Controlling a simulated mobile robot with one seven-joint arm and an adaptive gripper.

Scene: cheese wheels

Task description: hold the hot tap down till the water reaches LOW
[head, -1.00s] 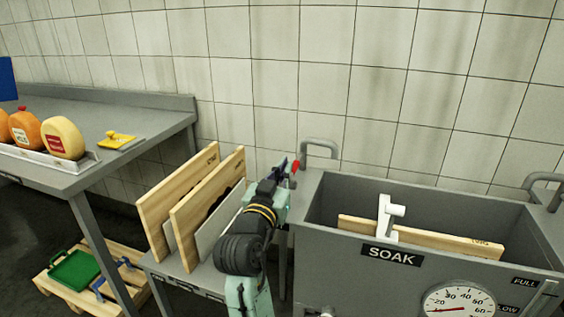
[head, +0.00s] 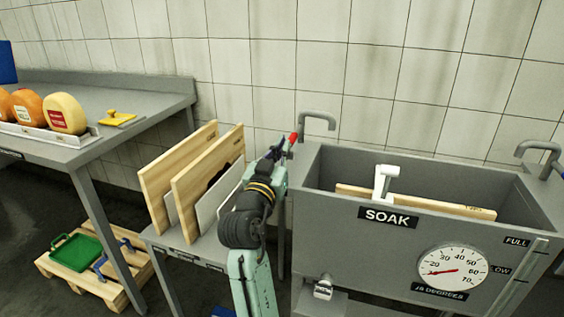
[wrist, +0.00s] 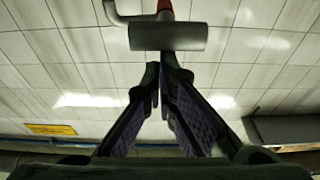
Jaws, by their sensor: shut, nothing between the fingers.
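The soak tank (head: 340,205) is grey and open-topped, with a SOAK label on its front. The hot tap is a grey bent spout (head: 318,118) at its left back corner, with a red part (head: 293,138) beside my gripper. My gripper (head: 284,146) is shut and empty at this tap. In the wrist view my shut fingers (wrist: 162,72) point at a grey bar (wrist: 167,37) with red above it. I cannot tell whether they touch it. The level gauge (head: 524,272) with FULL and LOW marks is on the tank's right front. The water is not clearly visible.
A second tap with a blue part (head: 540,150) is at the tank's right. A board (head: 440,203) lies in the tank behind a white fitting (head: 384,181). A dial (head: 452,268) is on its front. Upright boards (head: 205,185) stand left of my arm.

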